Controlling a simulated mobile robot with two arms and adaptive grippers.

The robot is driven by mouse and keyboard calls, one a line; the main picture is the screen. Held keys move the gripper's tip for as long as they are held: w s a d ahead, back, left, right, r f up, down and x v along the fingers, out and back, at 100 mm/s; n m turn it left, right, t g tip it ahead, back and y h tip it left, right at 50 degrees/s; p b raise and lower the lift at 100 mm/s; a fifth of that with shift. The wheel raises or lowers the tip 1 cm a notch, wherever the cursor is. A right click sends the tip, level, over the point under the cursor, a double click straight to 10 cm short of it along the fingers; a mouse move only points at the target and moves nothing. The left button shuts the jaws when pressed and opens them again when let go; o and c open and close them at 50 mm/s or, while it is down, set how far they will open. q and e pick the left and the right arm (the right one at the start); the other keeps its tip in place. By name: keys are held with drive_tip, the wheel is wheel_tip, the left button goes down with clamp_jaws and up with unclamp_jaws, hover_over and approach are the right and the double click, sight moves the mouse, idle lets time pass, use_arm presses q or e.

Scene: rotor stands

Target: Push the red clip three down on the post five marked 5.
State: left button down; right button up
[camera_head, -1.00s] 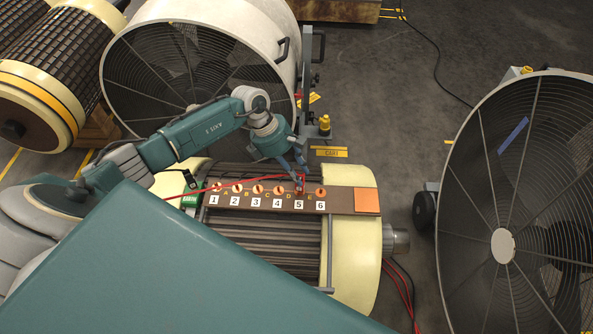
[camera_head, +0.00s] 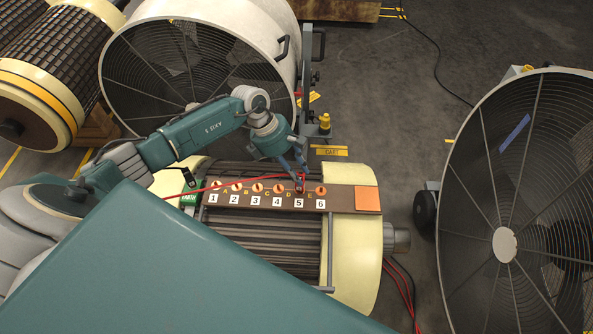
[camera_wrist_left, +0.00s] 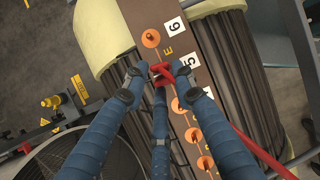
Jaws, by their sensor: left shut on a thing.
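The red clip (camera_wrist_left: 161,79) is between the fingertips of my left gripper (camera_wrist_left: 158,78) in the left wrist view. The gripper is shut on it, at post five beside the label 5 (camera_head: 299,203). In the head view the left gripper (camera_head: 301,183) is over that post, which the fingers and clip mostly hide. I cannot tell how far down on the post the clip sits. A red cable (camera_head: 240,182) runs from the clip area to the left along the board. My right gripper does not show.
The brown board (camera_head: 340,198) carries several orange posts with numbered labels and lies on the cream-ended rotor (camera_head: 350,240). Post six (camera_head: 321,191) is close to the gripper on the right. A large fan (camera_head: 510,200) stands at right, another fan drum (camera_head: 200,70) behind my arm.

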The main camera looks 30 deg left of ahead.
use_arm(q)
drive_tip(key=c, duration=1.3)
unclamp_jaws()
drive_tip(key=shift+c, duration=0.2)
drive_tip(key=shift+a+r, duration=0.1)
drive_tip(key=v, duration=1.1)
drive_tip(key=shift+a+r, duration=0.15)
drive_tip(key=shift+r, duration=0.25)
